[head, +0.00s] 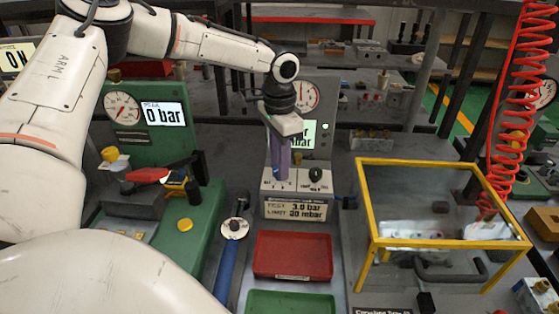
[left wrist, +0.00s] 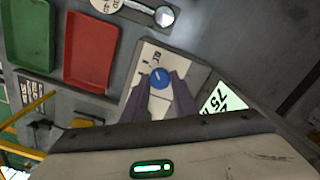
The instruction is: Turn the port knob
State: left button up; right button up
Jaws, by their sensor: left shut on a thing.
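A grey tester console (head: 292,205) stands in the middle of the bench with knobs on its sloping top. My left gripper (head: 281,178) reaches down from above onto the left part of this top. In the left wrist view a round blue knob (left wrist: 160,78) with a pointer mark sits between the two fingertips of my left gripper (left wrist: 161,85), which is shut on it. A black knob (head: 316,174) stands to the right on the same top, free of the gripper. The small lettering by the knobs is too small to read. My right gripper is out of view.
A red tray (head: 292,277) and a green tray (head: 290,304) lie in front of the console. A yellow-framed clear guard (head: 364,215) stands to the right. A green station with a gauge (head: 122,108) stands to the left. A blue-handled tool (head: 225,272) lies beside the red tray.

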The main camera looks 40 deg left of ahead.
pick_arm(q)
jog(key=shift+m, duration=1.2)
jog(key=o, duration=1.1)
jog(key=shift+c, duration=0.2)
notch_tip(320, 180, up, 10)
jog(key=shift+r, duration=0.2)
